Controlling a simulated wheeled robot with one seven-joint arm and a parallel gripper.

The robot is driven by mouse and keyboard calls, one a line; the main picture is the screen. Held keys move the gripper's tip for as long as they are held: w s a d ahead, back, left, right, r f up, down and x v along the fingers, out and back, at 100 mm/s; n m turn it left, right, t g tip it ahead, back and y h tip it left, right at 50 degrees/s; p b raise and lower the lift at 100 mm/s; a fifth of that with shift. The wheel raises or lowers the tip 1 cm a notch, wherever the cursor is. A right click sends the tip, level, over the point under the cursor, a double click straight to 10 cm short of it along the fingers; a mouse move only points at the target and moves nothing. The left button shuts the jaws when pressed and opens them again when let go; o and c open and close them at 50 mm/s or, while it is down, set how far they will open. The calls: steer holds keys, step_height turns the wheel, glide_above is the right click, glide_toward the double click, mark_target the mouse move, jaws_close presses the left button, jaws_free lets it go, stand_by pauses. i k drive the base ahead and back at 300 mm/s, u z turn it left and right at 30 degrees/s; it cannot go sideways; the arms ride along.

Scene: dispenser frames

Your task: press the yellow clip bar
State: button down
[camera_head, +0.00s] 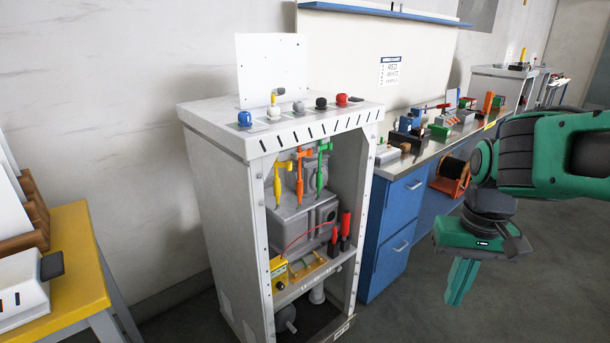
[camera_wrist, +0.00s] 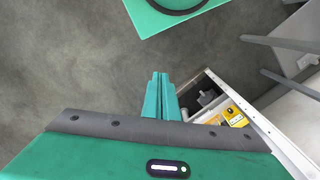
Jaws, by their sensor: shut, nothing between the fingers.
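A yellow clip-like piece (camera_head: 277,184) hangs under the top of the white cabinet, at the left of a row with an orange piece (camera_head: 304,174) and a green piece (camera_head: 321,170). It looks like the yellow clip bar, though its small parts are hard to make out. My gripper (camera_head: 460,285) is shut and empty, pointing down in free air to the right of the cabinet, well apart from the yellow piece. The wrist view shows its closed fingers (camera_wrist: 159,78) above the floor; the yellow hanging piece cannot be made out there.
The white cabinet (camera_head: 228,215) has an open front. A yellow table (camera_head: 80,265) is at left. The floor (camera_head: 405,315) in front is clear.

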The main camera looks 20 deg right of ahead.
mark_target(288, 165)
steer(key=z, duration=0.15)
steer(key=k, duration=0.4)
steer(key=z, duration=0.6)
steer(key=k, duration=0.95)
steer(key=z, duration=0.3)
steer(key=i, duration=0.95)
steer(key=u, duration=0.25)
